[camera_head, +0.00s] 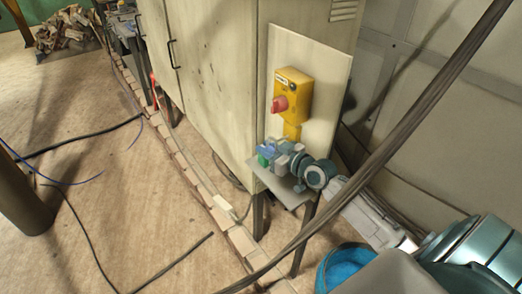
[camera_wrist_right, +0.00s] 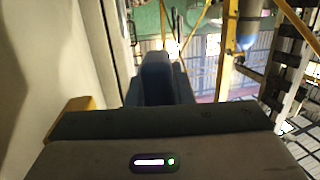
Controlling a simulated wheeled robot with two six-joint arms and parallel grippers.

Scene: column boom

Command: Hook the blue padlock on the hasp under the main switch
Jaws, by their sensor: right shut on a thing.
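The main switch (camera_head: 293,95) is a yellow box with a red knob on the cabinet's pale panel. A yellow hasp (camera_head: 292,131) sits just under it. My right gripper (camera_head: 277,155) is below and slightly left of the hasp, over a small grey shelf. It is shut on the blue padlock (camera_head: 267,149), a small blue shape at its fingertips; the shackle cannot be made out. The padlock looks apart from the hasp. In the right wrist view the dark fingers (camera_wrist_right: 157,75) show, but the padlock is hidden. My left gripper is not in view.
A green object (camera_head: 264,161) is close beside the gripper at the shelf's left end. The grey shelf (camera_head: 291,194) stands on thin legs. A thick dark cable (camera_head: 400,130) crosses in front at right. A blue bucket (camera_head: 340,265) stands below. A yellow part (camera_wrist_right: 70,113) is at the wrist view's left.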

